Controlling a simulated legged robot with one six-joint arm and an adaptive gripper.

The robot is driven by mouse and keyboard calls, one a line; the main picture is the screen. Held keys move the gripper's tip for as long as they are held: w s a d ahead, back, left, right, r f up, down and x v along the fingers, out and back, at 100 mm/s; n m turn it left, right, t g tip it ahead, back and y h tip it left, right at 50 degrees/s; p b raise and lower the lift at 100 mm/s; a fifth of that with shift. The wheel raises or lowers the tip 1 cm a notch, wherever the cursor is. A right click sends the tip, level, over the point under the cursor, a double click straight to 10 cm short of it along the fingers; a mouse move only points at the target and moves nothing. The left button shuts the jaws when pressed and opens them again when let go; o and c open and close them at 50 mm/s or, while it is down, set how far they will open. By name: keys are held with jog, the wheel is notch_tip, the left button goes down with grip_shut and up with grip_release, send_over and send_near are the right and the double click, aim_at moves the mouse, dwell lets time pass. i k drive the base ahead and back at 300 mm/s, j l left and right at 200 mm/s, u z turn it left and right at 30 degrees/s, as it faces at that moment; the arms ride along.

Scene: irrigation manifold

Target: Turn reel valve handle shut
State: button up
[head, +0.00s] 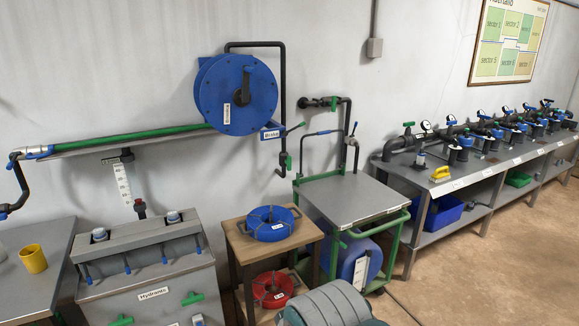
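A large blue hose reel (222,97) hangs on the back wall, left of centre, with a small white label on its face. A dark pipe (283,85) rises behind it, bends right and runs down its right side. On the lower part of this pipe is a small green piece (283,159), which looks like a valve handle; its exact angle is too small to tell. My gripper is not in view.
A wooden stand (251,245) with blue and red hose coils is below the reel. A green-framed cart (350,196) stands right of it, a grey cabinet (155,285) left. Another green-handled pipe fitting (334,103) is on the wall. A manifold bench (455,178) fills the right. Floor is clear at lower right.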

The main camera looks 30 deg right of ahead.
aim_at(288, 161)
jog(key=i+l, duration=0.35)
jog(key=l, duration=0.15)
jog(key=i+l, duration=0.35)
jog(key=l, duration=0.15)
jog(key=i+l, duration=0.35)
jog(key=l, duration=0.2)
jog(key=i+l, duration=0.35)
jog(key=l, duration=0.15)
jog(key=i+l, duration=0.35)
jog(key=l, duration=0.15)
